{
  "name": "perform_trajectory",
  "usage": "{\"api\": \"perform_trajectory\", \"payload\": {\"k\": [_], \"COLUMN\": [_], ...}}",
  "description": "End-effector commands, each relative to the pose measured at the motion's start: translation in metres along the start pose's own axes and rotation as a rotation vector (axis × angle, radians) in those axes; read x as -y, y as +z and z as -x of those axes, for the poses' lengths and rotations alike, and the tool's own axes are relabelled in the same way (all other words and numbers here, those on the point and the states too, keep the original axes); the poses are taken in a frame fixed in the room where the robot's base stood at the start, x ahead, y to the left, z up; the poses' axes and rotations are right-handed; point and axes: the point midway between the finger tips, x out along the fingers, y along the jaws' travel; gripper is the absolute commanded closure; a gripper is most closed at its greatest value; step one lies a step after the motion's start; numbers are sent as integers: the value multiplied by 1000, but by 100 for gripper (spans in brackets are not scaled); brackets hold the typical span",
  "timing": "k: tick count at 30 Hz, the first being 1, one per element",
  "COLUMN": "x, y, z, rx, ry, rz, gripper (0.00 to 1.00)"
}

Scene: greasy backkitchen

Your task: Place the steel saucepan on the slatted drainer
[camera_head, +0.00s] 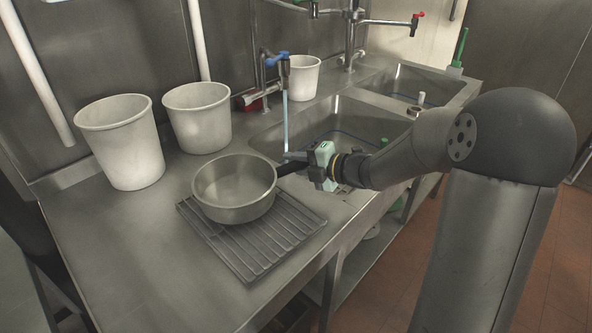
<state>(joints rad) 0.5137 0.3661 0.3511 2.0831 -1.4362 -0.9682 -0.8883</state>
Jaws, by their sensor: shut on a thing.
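The steel saucepan (233,205) is upright and empty, over the back part of the slatted drainer (258,250). The drainer is a dark rack lying on the steel counter, and its front slats are bare. The pan hides the rest of it. I cannot tell whether the pan's base touches the slats or hangs just above them. My gripper (300,168) is to the right of the pan, shut on its dark handle (288,170). The fingertips are partly hidden against the handle.
Two white buckets (124,150) (199,122) stand behind the pan by the wall. A third white tub (303,78) stands behind the sink. The sink basin (345,125) lies right of the pan, with a blue-handled tap (278,62) nearby. The counter left of the drainer is clear.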

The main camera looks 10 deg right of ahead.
Motion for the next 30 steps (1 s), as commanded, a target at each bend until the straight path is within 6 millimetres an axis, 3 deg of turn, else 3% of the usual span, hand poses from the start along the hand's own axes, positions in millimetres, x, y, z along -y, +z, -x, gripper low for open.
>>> {"api": "perform_trajectory", "payload": {"k": [4, 14, 15, 17, 27, 30], "x": [18, 21, 22, 21, 18, 18], "y": [-1, -1, -1, -1, -1, 0], "z": [-5, -6, -6, -5, -4, 5], "rx": [-1, 0, 0, 0, 0, 3], "ry": [2, 3, 0, 0, 0, 0], "rz": [-4, -1, -1, -1, -1, 0], "gripper": [100, 100, 74, 57, 55, 55]}}
